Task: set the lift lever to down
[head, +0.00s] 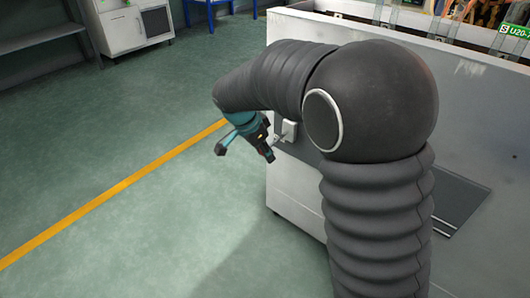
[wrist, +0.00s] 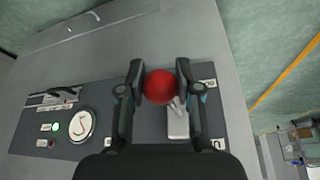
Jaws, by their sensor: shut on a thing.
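The lift lever has a round red knob (wrist: 159,87) and a pale grey base plate (wrist: 178,122), both in the wrist view. My gripper (wrist: 160,84) is shut on the red knob, with one finger on each side of it. The lever's shaft is mostly hidden behind the knob. Two small white labels sit at the right edge of the panel, partly covered, and I cannot read them. In the head view my gripper (head: 264,146) is by the side of the grey machine, next to a light box (head: 289,130); the knob cannot be made out there.
The grey machine (head: 290,185) stands at right. Green floor with a yellow line (head: 120,187) is clear at left.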

